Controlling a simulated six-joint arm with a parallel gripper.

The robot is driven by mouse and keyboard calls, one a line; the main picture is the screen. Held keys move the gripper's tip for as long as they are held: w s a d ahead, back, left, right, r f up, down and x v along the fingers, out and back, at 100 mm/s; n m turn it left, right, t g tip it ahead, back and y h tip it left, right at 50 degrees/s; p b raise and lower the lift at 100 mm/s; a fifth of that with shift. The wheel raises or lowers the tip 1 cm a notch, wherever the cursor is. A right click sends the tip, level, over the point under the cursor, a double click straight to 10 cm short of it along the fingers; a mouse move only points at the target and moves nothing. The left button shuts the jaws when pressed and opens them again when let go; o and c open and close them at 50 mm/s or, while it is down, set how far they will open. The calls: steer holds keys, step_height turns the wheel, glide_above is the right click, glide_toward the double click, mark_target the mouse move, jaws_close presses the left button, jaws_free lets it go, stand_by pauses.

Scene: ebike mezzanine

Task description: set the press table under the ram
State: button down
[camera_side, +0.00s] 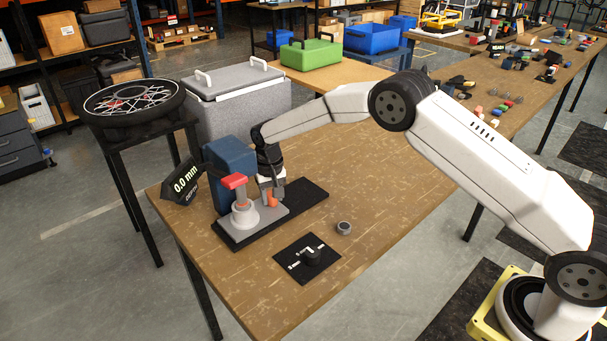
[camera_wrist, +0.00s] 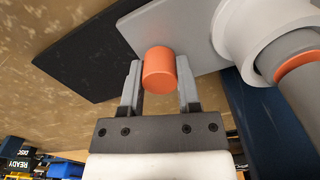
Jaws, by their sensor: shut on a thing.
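The press has a blue body (camera_side: 230,160) and stands on a black base (camera_side: 308,192). A grey plate (camera_side: 295,209), which looks like the press table, lies on that base and carries a pale stepped collar (camera_side: 243,217). A grey shaft with a red block (camera_side: 234,181) on top rises at the collar; I cannot tell whether they touch. My gripper (camera_wrist: 160,72) is shut on an upright orange knob (camera_wrist: 159,68) at the grey plate, with one finger on each side. The knob also shows in the side view (camera_side: 272,199). The collar (camera_wrist: 250,35) is right of it.
A black display (camera_side: 182,184) reads 0.0 mm at the table's left edge. The bench's right part is clear. A wheel stand (camera_side: 130,103) is behind left.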

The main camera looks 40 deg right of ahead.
steer(key=shift+c, duration=2.2)
jaws_free()
steer(key=shift+a, duration=0.4)
steer(key=shift+o, duration=0.6)
steer(key=shift+d, duration=0.15)
steer(key=shift+r, duration=0.1)
steer(key=shift+r, duration=3.85)
steer(key=shift+s, duration=0.15)
steer(key=s+d+r+n+t, duration=0.1)
steer(key=s+d, duration=0.2)
steer(key=s, duration=1.2)
steer(key=s+d+n+t, duration=0.1)
steer(key=s+d, duration=0.3)
steer(key=s, duration=1.1)
steer(key=shift+s+r+n+t, duration=0.3)
steer(key=shift+s+r+n, duration=0.05)
steer(key=shift+n, duration=0.45)
